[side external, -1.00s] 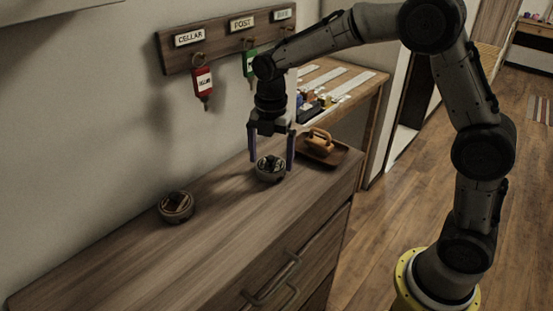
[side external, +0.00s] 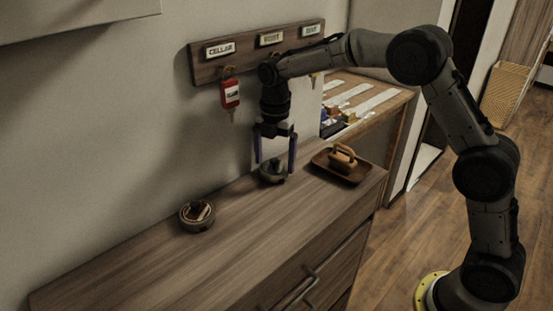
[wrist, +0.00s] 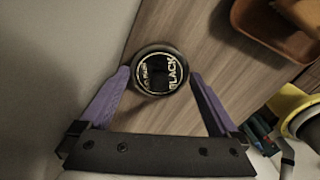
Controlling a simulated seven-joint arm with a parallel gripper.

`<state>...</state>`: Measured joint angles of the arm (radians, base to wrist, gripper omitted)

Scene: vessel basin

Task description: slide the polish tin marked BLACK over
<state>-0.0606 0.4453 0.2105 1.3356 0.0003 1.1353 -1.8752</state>
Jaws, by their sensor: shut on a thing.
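The round dark polish tin marked BLACK (wrist: 160,84) lies flat between my two purple fingers in the wrist view, its lettering turned sideways. My gripper (wrist: 160,73) is shut on its sides. In the side external view my gripper (side external: 274,164) points down from above, and the tin (side external: 271,173) rests on the wooden dresser top (side external: 215,255) near the wall, partly hidden by the fingers. A second round tin (side external: 197,216) stands apart on the dresser to the left; its marking is not readable.
A brown tray (side external: 352,178) with a wooden-handled brush (side external: 342,157) sits to the right of my gripper. The dresser between the two tins is clear.

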